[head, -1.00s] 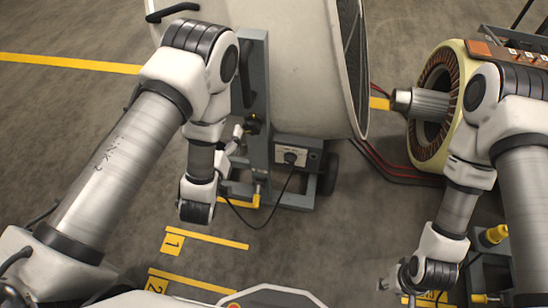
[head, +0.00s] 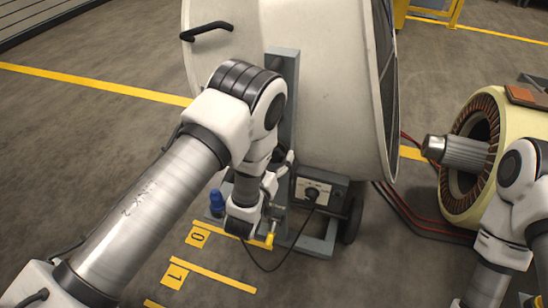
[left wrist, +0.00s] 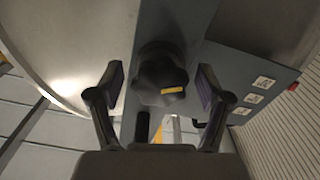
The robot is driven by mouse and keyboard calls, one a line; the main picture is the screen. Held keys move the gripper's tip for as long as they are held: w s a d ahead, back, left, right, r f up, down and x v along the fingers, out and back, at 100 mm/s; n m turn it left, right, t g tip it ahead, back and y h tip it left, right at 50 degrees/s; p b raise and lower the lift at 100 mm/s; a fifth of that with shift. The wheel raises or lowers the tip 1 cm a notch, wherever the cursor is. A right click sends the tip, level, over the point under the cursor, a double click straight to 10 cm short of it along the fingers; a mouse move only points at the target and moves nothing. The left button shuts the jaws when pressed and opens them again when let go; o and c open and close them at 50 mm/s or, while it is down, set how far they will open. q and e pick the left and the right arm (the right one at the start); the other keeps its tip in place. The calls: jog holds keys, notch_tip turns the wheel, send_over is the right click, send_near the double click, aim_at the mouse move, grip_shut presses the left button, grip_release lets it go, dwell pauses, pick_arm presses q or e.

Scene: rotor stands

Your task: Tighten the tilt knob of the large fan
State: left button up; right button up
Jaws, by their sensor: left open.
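The large fan (head: 335,95) is a big pale drum on a grey stand with an upright post (head: 287,110). In the left wrist view its tilt knob (left wrist: 162,75) is black and lobed, with a yellow mark, on the grey post. My left gripper (left wrist: 158,85) is open, one finger on each side of the knob, with gaps showing on both sides. In the head view the left gripper (head: 285,162) is at the post, mostly hidden by its own wrist, and the knob cannot be made out. My right arm shows at the right edge; its gripper is out of frame.
A control box (head: 320,192) with a dial and a hanging cable sits low on the stand. A copper-wound stator (head: 485,150) stands right. Open floor lies at left.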

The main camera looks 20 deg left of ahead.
pick_arm(q)
jog(key=c, duration=1.2)
jog(key=shift+m, duration=0.3)
jog(key=m, duration=0.5)
jog(key=shift+a, duration=0.15)
jog(key=m, duration=0.5)
jog(key=shift+a+r+m, duration=0.1)
jog(key=shift+m, duration=0.2)
jog(key=m+b, duration=0.1)
jog(key=m, duration=0.5)
jog(key=shift+r, duration=0.1)
jog(key=m+b, duration=0.1)
jog(key=m, duration=0.4)
jog(key=shift+r+m+b, duration=0.15)
jog(key=shift+m+b, duration=0.15)
jog(key=shift+m, duration=0.1)
